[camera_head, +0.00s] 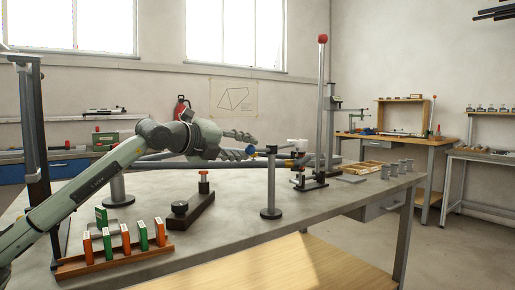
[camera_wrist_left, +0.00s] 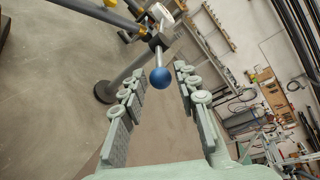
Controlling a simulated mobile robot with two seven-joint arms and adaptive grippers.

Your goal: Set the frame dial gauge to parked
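My left gripper (camera_head: 251,145) reaches in above the bench with its fingers spread. In the left wrist view the open fingers (camera_wrist_left: 160,74) stand on either side of a blue ball knob (camera_wrist_left: 160,78), with a visible gap to each finger. The blue knob also shows in the head view (camera_head: 250,149), at the fingertips. My right gripper is in neither view.
A grey post (camera_head: 271,185) stands on the bench (camera_head: 330,203). A tall red-topped lever (camera_head: 322,85) rises behind. A wooden rack with orange and green blocks (camera_head: 115,243) and a dark fixture (camera_head: 192,207) are at front left.

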